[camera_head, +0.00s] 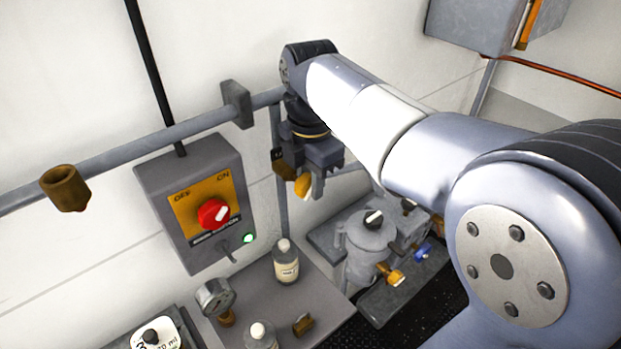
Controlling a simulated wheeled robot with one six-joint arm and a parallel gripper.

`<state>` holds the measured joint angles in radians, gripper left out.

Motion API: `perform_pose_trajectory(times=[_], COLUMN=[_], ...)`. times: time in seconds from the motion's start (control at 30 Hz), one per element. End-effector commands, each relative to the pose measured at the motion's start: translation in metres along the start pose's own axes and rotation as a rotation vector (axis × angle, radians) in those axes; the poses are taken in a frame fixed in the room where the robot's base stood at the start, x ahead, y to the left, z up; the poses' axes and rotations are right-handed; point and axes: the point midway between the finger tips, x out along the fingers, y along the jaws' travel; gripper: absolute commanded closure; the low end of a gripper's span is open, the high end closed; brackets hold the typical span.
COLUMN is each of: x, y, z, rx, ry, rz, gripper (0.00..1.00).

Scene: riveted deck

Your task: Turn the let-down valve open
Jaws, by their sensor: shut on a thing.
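My gripper (298,182) is at the upper middle, pointing down in front of the wall, just right of a grey switch box. It is shut on a small orange-yellow piece (304,187), most of which the jaws hide. I cannot tell whether this piece is the let-down valve's handle. Below and right, a grey round vessel (367,240) carries a dark knob with a white mark (373,218), a yellow-handled valve (394,277) and a blue-handled valve (424,253). No readable label names the let-down valve.
The switch box (160,205) has a red knob (213,213) and a lit green lamp (248,238). A grey pipe (150,142) runs along the wall. A bottle (286,262), a gauge (214,296) and a brass fitting (302,324) stand on the bench (322,300).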

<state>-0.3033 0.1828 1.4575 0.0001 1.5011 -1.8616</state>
Motion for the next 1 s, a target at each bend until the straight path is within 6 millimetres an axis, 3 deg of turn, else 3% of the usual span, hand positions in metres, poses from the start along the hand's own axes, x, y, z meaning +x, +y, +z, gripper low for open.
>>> perform_pose_trajectory(times=[0.1, 0.47, 1.0], x=[-0.0002, -0.0012, -0.0030], y=[-0.0001, -0.0002, 0.0004], z=[0.0000, -0.0017, -0.0066], rx=[0.000, -0.003, -0.006], ry=[0.000, -0.073, -0.464], rz=[0.000, 0.000, 0.000], gripper=[0.99, 0.99, 0.99])
